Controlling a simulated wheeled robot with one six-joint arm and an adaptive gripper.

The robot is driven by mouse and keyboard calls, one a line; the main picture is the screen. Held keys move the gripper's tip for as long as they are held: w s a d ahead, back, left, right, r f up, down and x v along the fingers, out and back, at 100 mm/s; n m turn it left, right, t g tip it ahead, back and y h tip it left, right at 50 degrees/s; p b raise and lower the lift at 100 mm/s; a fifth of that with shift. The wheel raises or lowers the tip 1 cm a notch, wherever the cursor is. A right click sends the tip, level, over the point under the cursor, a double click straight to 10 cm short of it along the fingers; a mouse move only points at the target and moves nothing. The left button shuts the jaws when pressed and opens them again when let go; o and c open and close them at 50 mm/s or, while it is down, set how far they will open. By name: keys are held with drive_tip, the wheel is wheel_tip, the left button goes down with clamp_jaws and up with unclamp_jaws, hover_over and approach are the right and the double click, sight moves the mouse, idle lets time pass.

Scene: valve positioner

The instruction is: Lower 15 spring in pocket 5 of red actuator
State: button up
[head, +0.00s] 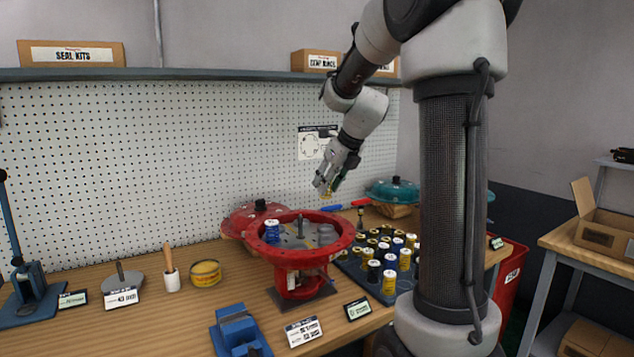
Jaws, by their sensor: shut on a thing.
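The red actuator (290,256) stands open on the bench as a round flanged bowl on a pedestal. A central stem rises inside it.
A dark tray (350,268) with several yellow, black and white-topped springs is right of the actuator. A red cover (240,218) lies behind left, and a teal one (392,190) behind right. A blue vise-like block (238,330), yellow tin (205,272) and signs stand nearby.

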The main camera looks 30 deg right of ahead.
drive_tip(key=shift+d+f, duration=0.1)
drive_tip(key=shift+f, duration=3.3)
drive_tip(key=shift+f, duration=1.6)
drive_tip(key=o, duration=1.2)
drive_tip(key=shift+o, duration=0.2)
drive_tip(key=v, duration=1.2)
